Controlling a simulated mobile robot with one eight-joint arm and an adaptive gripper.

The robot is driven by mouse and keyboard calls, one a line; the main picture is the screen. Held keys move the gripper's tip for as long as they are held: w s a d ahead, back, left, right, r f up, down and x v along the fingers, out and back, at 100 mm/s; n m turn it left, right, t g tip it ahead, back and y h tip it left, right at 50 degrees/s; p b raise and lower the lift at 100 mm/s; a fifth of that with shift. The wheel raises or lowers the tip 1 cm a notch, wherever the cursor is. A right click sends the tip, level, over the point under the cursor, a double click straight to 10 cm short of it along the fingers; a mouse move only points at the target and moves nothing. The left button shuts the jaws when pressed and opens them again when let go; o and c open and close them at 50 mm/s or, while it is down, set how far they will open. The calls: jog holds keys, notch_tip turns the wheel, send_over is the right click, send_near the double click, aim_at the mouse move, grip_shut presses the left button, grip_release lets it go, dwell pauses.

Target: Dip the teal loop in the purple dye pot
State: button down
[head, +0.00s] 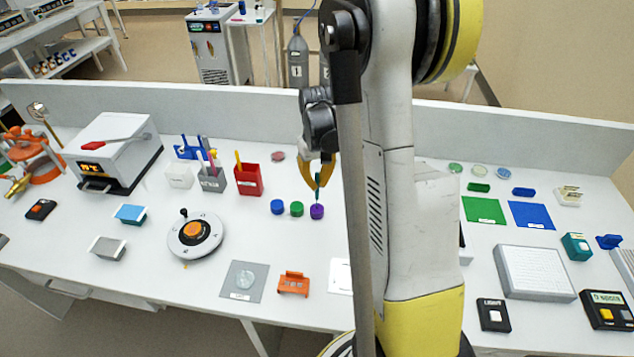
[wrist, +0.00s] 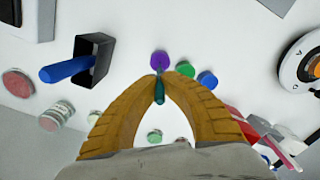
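My gripper (head: 318,182) has yellow-brown fingers and points down. It is shut on the teal loop (head: 317,192), a thin upright stick. The purple dye pot (head: 317,212) stands on the bench right below, and the loop's lower end meets the pot's top in the head view. I cannot tell whether the tip is inside it. In the wrist view the teal loop (wrist: 159,92) sits between the fingertips (wrist: 158,78), with the purple pot (wrist: 160,61) just beyond them. The loop's far end is hidden there.
A green pot (head: 296,209) and a blue pot (head: 277,207) stand close to the left of the purple one. A red holder (head: 248,180) and a grey holder (head: 212,180) with sticks stand further left. A round dial device (head: 195,234) is at front left.

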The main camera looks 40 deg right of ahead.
aim_at(317, 172)
jog(key=shift+r+p, duration=2.2)
jog(key=shift+r, duration=1.35)
jog(key=shift+f, duration=0.1)
